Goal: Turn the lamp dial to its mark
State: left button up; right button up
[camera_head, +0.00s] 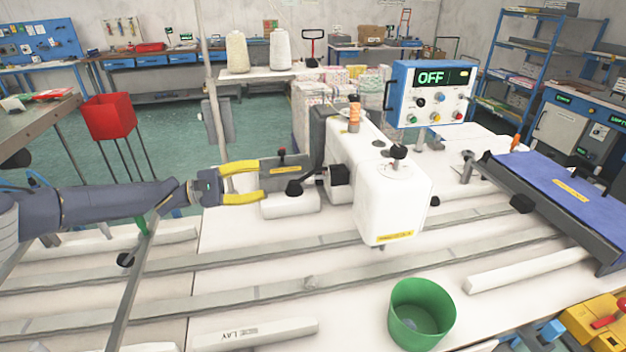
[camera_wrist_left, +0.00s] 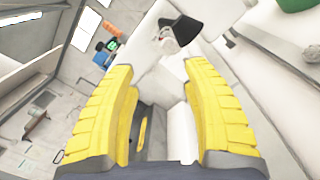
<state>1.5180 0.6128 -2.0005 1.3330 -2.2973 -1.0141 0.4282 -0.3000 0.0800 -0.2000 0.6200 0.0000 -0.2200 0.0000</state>
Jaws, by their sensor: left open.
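The control panel (camera_head: 432,92) stands at the back with a green "OFF" on its dark display and several coloured knobs below. A black knob (camera_head: 398,152) tops the white sewing machine (camera_head: 385,190). Another black knob (camera_head: 294,187) sits low on the machine's left side. No dial's mark is legible, and I cannot tell which knob is the lamp dial. My left gripper (camera_head: 262,182) is open just left of the machine, yellow fingers pointing right at its low knob. In the left wrist view a black knob (camera_wrist_left: 180,30) shows beyond the spread fingertips. My right gripper is not in view.
A green bowl (camera_head: 422,314) stands in front of the machine. Rails (camera_head: 335,240) cross the white table. A blue-topped board (camera_head: 575,195) is at the right, with a yellow fixture (camera_head: 590,325) below it. A red bin (camera_head: 109,116) stands at the left.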

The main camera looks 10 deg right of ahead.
pick_arm(q)
jog(key=f, duration=0.1)
send_near(315, 178)
jog(key=shift+m, duration=0.3)
jog(key=d, duration=0.2)
jog(key=w+d, duration=0.1)
jog(key=d, duration=0.3)
jog(key=shift+w+d, duration=0.3)
jog(key=shift+d, duration=0.1)
grip_shut()
